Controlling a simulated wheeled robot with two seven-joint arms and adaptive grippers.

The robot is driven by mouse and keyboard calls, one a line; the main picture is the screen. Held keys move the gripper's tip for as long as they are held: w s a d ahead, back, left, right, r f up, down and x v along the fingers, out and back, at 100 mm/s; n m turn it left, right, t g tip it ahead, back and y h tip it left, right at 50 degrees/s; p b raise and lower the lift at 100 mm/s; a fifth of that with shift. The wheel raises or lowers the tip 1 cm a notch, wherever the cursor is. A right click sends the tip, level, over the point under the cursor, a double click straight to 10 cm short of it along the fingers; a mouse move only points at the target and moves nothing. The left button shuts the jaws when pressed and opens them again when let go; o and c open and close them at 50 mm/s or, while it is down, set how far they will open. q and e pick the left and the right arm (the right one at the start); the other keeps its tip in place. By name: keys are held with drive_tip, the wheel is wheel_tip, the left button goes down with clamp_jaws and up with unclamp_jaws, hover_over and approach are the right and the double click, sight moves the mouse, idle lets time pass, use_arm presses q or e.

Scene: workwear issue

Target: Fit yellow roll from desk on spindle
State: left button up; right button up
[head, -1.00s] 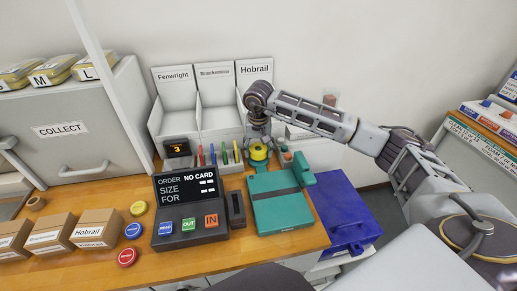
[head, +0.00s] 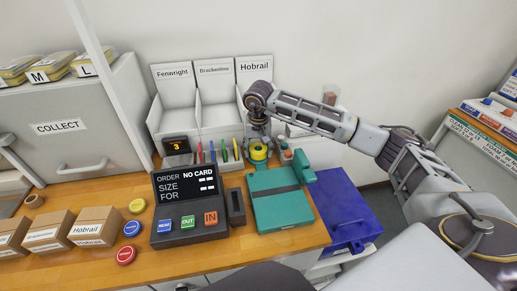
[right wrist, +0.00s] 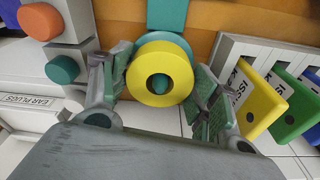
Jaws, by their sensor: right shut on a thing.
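My right gripper (head: 259,148) points down at the back of the desk, behind the teal device (head: 280,207). It is shut on the yellow roll (head: 259,153), which also shows between its fingers in the right wrist view (right wrist: 145,93). A teal spindle tip (right wrist: 160,84) shows in the roll's hole, and a wider teal disc (right wrist: 168,42) shows beyond the roll. How far down the spindle the roll sits cannot be told. My left gripper is not in view.
Coloured tags (head: 225,150) stand in a rack left of the gripper. Orange and teal knobs (right wrist: 62,69) are close on its other side. The order terminal (head: 188,207) and labelled bins (head: 215,117) stand nearby. A blue crate (head: 347,215) is right of the desk.

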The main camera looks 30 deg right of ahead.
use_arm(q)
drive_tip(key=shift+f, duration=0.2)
use_arm(e)
drive_tip(key=shift+f, duration=0.25)
idle(0.5)
drive_tip(key=o, duration=1.1)
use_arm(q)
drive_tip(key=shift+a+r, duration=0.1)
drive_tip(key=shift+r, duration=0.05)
use_arm(e)
drive_tip(key=shift+r, duration=0.2)
drive_tip(key=shift+r+p, duration=0.7)
drive_tip(key=shift+r, duration=0.65)
drive_tip(key=shift+r+p, duration=0.55)
drive_tip(key=shift+r, duration=0.5)
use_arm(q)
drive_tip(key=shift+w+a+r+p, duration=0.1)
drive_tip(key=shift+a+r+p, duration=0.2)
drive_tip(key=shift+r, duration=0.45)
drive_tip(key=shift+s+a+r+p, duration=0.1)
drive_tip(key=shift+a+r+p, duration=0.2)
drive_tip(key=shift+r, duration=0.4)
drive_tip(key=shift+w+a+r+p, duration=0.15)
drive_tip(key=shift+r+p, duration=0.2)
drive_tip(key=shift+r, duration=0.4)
use_arm(e)
drive_tip(key=shift+r, duration=1.9)
drive_tip(key=shift+s+f, duration=0.1)
drive_tip(key=shift+s, duration=0.05)
